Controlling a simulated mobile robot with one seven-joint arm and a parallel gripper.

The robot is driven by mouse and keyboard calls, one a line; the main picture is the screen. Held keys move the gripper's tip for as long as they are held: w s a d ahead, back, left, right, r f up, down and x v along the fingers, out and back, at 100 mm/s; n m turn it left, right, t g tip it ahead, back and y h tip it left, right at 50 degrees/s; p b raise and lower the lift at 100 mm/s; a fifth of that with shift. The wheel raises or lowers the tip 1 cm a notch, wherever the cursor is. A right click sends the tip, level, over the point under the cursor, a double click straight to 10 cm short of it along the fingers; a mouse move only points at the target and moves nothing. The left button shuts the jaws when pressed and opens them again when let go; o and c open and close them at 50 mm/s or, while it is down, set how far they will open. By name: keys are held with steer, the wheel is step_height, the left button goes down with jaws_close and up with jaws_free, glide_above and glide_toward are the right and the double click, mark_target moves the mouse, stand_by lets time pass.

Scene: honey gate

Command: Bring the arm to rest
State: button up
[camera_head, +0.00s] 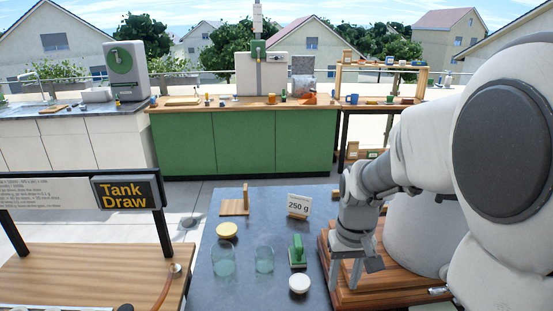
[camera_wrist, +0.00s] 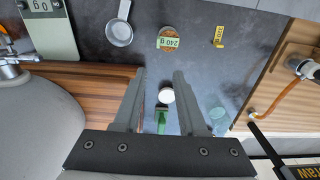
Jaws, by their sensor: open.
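My gripper (camera_head: 346,272) is at the right of the head view, pointing down beside the wooden board's left edge. In the wrist view my gripper (camera_wrist: 160,74) has its two fingers spread apart with nothing held between them. A small white round piece (camera_wrist: 166,96) and a green-handled item (camera_wrist: 161,122) lie below, seen between the fingers. They also show in the head view, the white piece (camera_head: 299,284) just left of my gripper and the green item (camera_head: 297,251) behind it.
The wrist view shows a metal pan (camera_wrist: 119,33) and a scale (camera_wrist: 50,35).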

steer(key=s+a+r+t, duration=0.2)
steer(key=s+r+t, duration=0.3)
steer(key=s+r, duration=0.7)
steer(key=shift+s+a+r, duration=0.15)
steer(key=shift+s+a, duration=0.15)
steer(key=shift+s, duration=0.4)
